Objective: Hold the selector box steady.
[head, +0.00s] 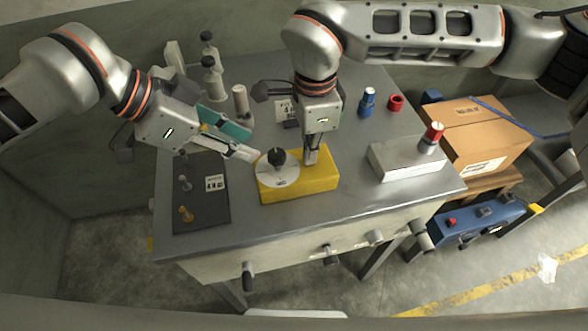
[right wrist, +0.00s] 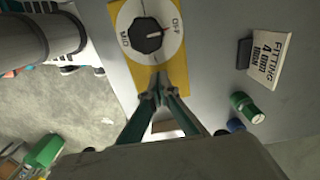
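The selector box (head: 318,184) is yellow, with a white dial and a black knob (head: 277,157) on top. It sits near the front edge of the grey table. The right wrist view also shows the knob (right wrist: 148,36), with "MID" lettering on the dial. Contact there is unclear.
A dark panel (head: 200,212) with small knobs lies left of the box. A grey box (head: 405,160) with a red-topped part stands right. Blue (head: 367,103) and red (head: 396,103) parts are behind. Handles (head: 249,277) stick out in front.

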